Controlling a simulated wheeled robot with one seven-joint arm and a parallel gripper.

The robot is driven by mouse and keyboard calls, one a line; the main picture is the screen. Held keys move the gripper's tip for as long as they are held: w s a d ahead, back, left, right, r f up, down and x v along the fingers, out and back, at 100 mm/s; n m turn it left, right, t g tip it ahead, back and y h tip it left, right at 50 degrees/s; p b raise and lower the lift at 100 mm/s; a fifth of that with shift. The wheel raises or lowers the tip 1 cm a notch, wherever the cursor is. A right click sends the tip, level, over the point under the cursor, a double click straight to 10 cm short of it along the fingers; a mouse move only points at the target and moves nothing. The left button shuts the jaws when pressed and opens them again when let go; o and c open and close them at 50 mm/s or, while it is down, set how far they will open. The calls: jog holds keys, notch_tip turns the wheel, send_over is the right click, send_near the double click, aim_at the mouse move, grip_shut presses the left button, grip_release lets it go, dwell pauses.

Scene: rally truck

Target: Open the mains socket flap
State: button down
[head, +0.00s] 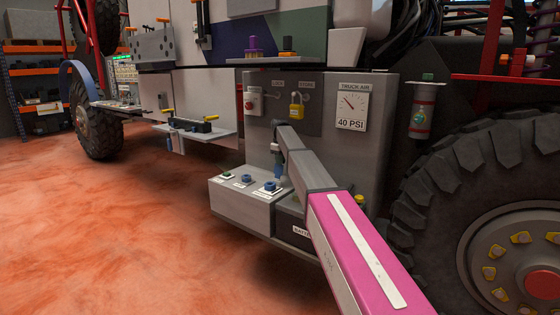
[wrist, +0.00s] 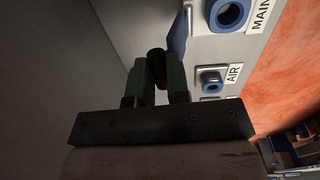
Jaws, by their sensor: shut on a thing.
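The mains socket (wrist: 229,12) has a blue ring around a dark opening. It sits on the pale top of the socket box, and its label is cut off at the frame edge. A blue flap (wrist: 179,32) stands beside it, seen nearly edge-on, with the ring uncovered. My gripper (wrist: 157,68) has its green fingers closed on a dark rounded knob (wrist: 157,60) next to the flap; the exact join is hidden. In the head view my gripper (head: 283,178) is low over the right end of the socket box (head: 238,205), by a blue socket (head: 270,187).
The air socket (wrist: 211,78) is close to my fingers. A large tyre (head: 450,170) stands at right. Open floor (head: 110,220) lies at left.

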jog(key=shift+w+d+f, duration=0.45)
jog(key=shift+d+f, duration=0.05)
jog(key=shift+d, duration=0.05)
jog(key=c, duration=1.1)
grip_release()
jog(key=shift+s+a, duration=0.1)
jog(key=shift+s, duration=0.1)
notch_tip(320, 180, up, 12)
jog(key=shift+s+a, duration=0.3)
jog(key=shift+a, duration=0.1)
